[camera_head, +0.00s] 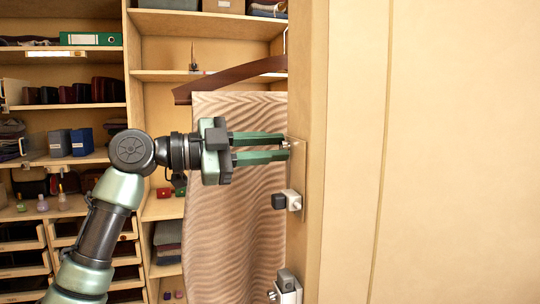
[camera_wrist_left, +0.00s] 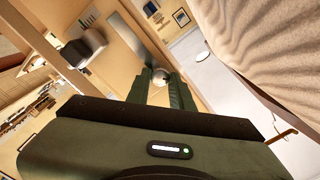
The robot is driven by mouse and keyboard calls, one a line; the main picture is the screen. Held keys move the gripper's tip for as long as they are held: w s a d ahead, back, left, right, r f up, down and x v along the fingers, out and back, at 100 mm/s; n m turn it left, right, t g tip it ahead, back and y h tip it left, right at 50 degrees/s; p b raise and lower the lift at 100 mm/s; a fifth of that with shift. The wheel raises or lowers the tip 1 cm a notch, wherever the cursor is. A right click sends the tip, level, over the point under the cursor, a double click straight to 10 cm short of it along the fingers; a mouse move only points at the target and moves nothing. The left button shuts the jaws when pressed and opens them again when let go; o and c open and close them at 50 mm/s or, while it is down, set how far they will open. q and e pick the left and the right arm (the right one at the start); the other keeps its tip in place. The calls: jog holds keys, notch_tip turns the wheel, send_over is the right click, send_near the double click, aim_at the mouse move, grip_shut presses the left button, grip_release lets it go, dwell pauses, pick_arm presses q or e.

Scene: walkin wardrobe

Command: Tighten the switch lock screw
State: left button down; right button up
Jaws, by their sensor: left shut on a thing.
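My left gripper (camera_head: 284,147) reaches in from the left. Its two green fingers point right and are shut on a small silvery screw (camera_head: 287,145) at a pale mounting plate (camera_head: 297,172). In the left wrist view, the screw's rounded head (camera_wrist_left: 161,77) shows between the fingertips (camera_wrist_left: 161,82). The screw's shaft is hidden, and I cannot tell how deep it sits. A switch (camera_head: 292,200), a white block with a dark knob, sits lower on the same plate. It also shows in the left wrist view (camera_wrist_left: 84,47). My right gripper is out of view.
A wooden panel edge (camera_head: 308,100) carries the plate, and a wide pale panel (camera_head: 440,150) fills the right. A patterned cloth (camera_head: 235,235) hangs behind my left gripper, below a brown hanger (camera_head: 230,78). Another fitting (camera_head: 288,287) sits lower down. Stocked shelves (camera_head: 70,110) stand at the left.

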pick_arm(q)
jog(key=m+b, duration=0.2)
jog(key=m, duration=0.6)
jog(key=shift+m, duration=0.3)
dwell(0.4)
jog(key=c, duration=1.2)
grip_release()
jog(key=shift+d, duration=0.15)
jog(key=shift+c, duration=0.2)
